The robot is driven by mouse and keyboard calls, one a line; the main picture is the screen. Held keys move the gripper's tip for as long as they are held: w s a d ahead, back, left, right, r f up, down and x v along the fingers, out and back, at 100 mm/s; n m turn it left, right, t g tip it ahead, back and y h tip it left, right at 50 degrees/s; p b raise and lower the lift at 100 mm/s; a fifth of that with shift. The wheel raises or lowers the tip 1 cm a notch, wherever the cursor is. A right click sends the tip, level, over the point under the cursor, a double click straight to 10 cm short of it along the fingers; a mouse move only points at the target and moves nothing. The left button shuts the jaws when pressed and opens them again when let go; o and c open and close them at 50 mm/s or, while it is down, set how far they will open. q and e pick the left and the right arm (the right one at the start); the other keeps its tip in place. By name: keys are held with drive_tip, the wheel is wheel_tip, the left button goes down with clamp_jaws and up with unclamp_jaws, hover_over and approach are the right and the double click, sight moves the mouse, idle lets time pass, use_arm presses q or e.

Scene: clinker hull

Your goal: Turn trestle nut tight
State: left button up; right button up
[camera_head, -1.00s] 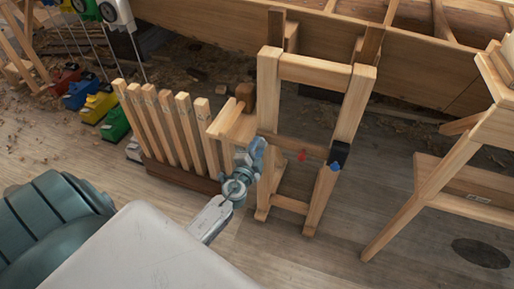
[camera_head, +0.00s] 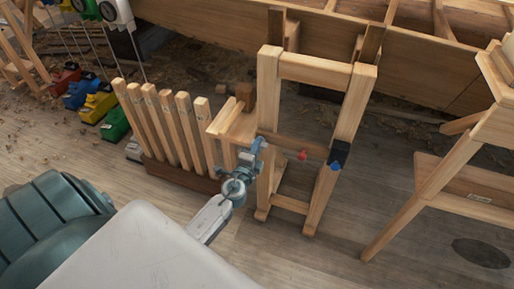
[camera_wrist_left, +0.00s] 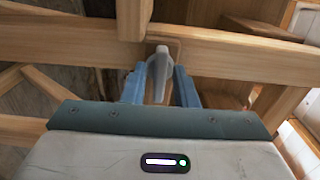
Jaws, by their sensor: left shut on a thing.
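The wooden trestle (camera_head: 315,72) stands upright in the middle of the head view. My left gripper (camera_head: 259,146) is at its left leg, by the crossbar. In the left wrist view, a grey, upright, wing-shaped nut (camera_wrist_left: 160,68) sits in front of a wooden bar (camera_wrist_left: 225,54). The blue fingers of my left gripper (camera_wrist_left: 160,82) are on either side of the nut and shut on it. In the head view the nut is too small and covered to make out. My right gripper is not in view.
A rack of upright wooden slats (camera_head: 160,118) stands just left of the trestle. A wooden stand (camera_head: 425,185) is at right. The planked hull (camera_head: 215,25) runs behind.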

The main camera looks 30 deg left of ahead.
use_arm(q)
drive_tip(key=m, duration=0.6)
drive_tip(key=shift+m, duration=0.3)
idle(0.4)
drive_tip(key=o, duration=0.6)
drive_tip(key=shift+o, duration=0.3)
drive_tip(key=shift+s+d, duration=0.1)
